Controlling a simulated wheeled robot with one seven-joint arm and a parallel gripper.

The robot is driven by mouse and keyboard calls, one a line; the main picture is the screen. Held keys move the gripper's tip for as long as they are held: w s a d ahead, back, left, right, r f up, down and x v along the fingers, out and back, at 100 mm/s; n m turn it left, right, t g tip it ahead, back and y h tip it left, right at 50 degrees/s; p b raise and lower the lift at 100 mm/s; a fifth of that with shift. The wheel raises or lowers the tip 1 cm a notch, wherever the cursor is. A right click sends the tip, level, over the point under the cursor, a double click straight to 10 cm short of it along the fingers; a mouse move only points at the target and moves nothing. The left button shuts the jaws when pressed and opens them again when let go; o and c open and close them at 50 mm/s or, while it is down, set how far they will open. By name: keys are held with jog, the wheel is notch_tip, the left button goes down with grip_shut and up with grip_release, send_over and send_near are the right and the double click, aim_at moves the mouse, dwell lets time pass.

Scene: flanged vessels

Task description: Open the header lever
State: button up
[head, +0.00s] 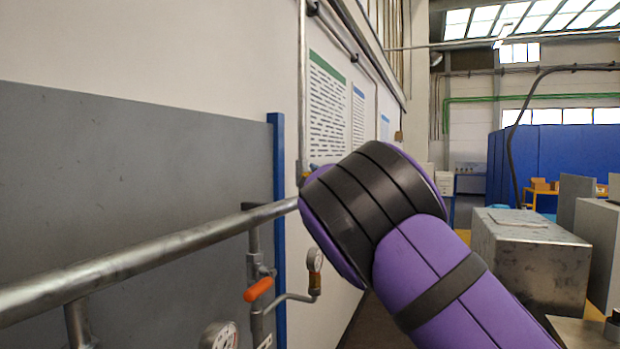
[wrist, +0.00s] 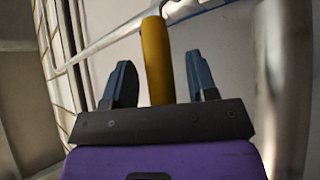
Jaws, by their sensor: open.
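A yellow lever handle (wrist: 157,62) shows in the wrist view, running from a grey pipe (wrist: 115,35) at the top down toward the palm of my gripper. My gripper (wrist: 160,82) is open, with one dark finger on each side of the handle. Gaps show between the handle and both fingers. The handle's lower end meets the edge of the palm in the picture; I cannot tell whether they touch. In the head view my purple and black arm hides the gripper and most of that area.
In the head view a horizontal grey header pipe (head: 150,251) crosses the left side. A grey panel (head: 130,180) stands behind. Metal boxes (head: 530,255) stand at right.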

jog(key=shift+w+a+r, duration=0.15)
jog(key=shift+w+r, duration=0.05)
jog(key=shift+w, duration=0.2)
grip_shut()
